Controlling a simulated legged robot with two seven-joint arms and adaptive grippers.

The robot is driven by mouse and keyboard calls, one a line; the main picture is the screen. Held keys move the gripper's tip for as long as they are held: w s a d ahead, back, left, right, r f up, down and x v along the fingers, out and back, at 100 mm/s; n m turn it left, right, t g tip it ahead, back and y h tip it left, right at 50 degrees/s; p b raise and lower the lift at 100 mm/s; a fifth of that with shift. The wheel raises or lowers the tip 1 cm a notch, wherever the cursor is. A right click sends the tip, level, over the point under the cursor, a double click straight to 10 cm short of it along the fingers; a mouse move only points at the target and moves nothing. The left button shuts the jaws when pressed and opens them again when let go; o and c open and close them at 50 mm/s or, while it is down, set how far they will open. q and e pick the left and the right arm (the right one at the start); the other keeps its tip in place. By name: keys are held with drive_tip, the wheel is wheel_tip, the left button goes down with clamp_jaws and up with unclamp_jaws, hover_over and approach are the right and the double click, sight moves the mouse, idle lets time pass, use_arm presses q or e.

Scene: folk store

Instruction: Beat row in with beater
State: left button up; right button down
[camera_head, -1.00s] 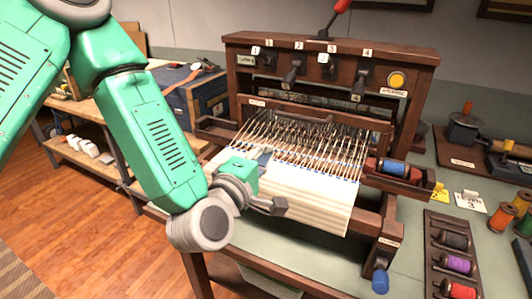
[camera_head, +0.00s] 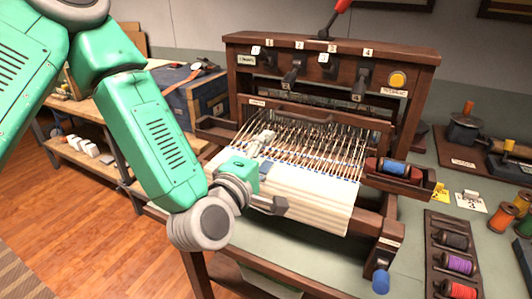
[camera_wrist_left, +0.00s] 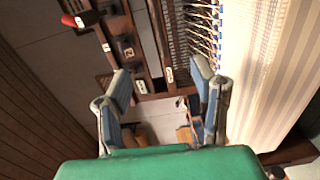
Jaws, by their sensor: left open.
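The wooden loom (camera_head: 410,62) stands on the table with its warp threads running down to white cloth (camera_head: 310,200) at the front. The beater (camera_head: 345,121) is the labelled dark bar across the threads, with a curved handle (camera_head: 303,117) on its top. My left gripper (camera_head: 266,138) is over the left part of the threads, just in front of the beater and apart from its handle. In the left wrist view its two fingers (camera_wrist_left: 162,82) are spread with nothing between them. The warp and white cloth are on the right there. My right gripper is out of view.
A shuttle with blue thread (camera_head: 394,168) lies in the tray on the loom's right. Numbered levers (camera_head: 291,74) and a red-tipped lever (camera_head: 340,8) are above. A spool rack (camera_head: 432,262) stands at front right. A workbench (camera_head: 75,115) is behind my left arm.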

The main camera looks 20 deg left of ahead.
use_arm(q)
drive_tip(key=shift+s, duration=0.1)
drive_tip(key=s+p, duration=0.7)
drive_tip(key=shift+s+a+p, duration=0.3)
drive_tip(key=shift+s+p, duration=0.05)
drive_tip(key=shift+s, duration=0.05)
idle(0.6)
drive_tip(key=shift+d, duration=0.25)
drive_tip(key=shift+a, duration=0.2)
idle(0.4)
drive_tip(key=shift+d, duration=0.1)
